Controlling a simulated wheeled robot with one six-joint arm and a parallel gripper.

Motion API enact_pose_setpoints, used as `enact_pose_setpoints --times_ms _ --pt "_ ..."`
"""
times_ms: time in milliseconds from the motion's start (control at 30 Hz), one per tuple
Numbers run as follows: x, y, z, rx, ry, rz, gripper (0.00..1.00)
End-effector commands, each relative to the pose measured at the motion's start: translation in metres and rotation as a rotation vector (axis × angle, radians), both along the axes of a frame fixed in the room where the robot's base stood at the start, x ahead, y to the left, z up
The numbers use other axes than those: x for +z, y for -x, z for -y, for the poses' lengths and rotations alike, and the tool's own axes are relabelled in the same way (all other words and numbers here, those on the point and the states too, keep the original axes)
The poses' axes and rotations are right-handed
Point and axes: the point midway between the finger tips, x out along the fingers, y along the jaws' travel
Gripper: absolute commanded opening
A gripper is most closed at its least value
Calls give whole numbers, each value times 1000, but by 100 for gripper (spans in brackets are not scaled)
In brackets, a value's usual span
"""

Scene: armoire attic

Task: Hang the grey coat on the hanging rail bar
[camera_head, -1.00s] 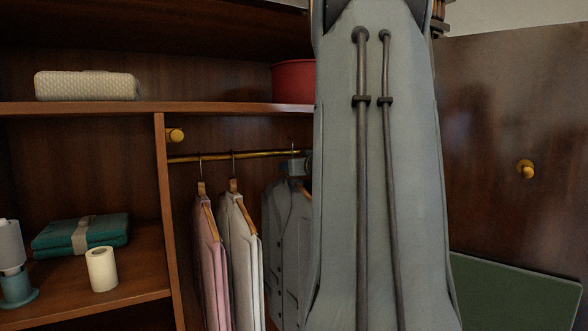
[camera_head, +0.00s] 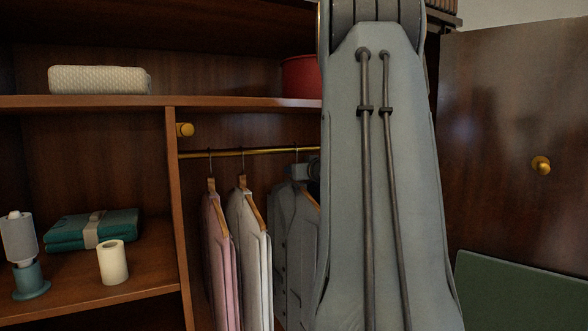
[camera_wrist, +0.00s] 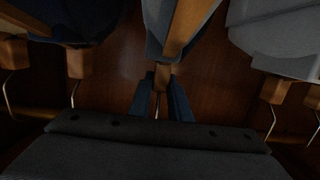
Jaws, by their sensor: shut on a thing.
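The grey coat (camera_head: 293,245) hangs upright on a wooden hanger below the rail, partly hidden by my arm. My gripper (camera_wrist: 162,90) is shut on the wooden neck of its hanger (camera_wrist: 161,76) in the wrist view. The coat (camera_wrist: 155,42) spreads beyond the fingers there. The brass hanging rail bar (camera_head: 240,152) runs across the compartment under the upper shelf. The coat's hook reaches rail height in the head view. I cannot tell whether it sits over the bar or only in front of it.
A pink garment (camera_head: 216,250) and a white garment (camera_head: 245,250) hang just left of the coat. A wooden divider (camera_head: 176,210) stands further left. A red container (camera_head: 301,77) sits on the shelf above. The armoire door (camera_head: 500,150) stands at right.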

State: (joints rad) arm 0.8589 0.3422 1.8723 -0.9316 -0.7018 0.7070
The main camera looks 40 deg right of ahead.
Motion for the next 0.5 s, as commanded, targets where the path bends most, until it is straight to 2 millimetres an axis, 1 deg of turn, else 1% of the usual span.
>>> enact_pose_setpoints --times_ms 333,367,400,467,500 --pt "1 0 0 0 2 4 0" --pt "1 0 0 0 2 4 19" --pt "1 0 0 0 2 4 26" --pt "1 0 0 0 2 4 36" --pt "0 0 0 0 2 4 39"
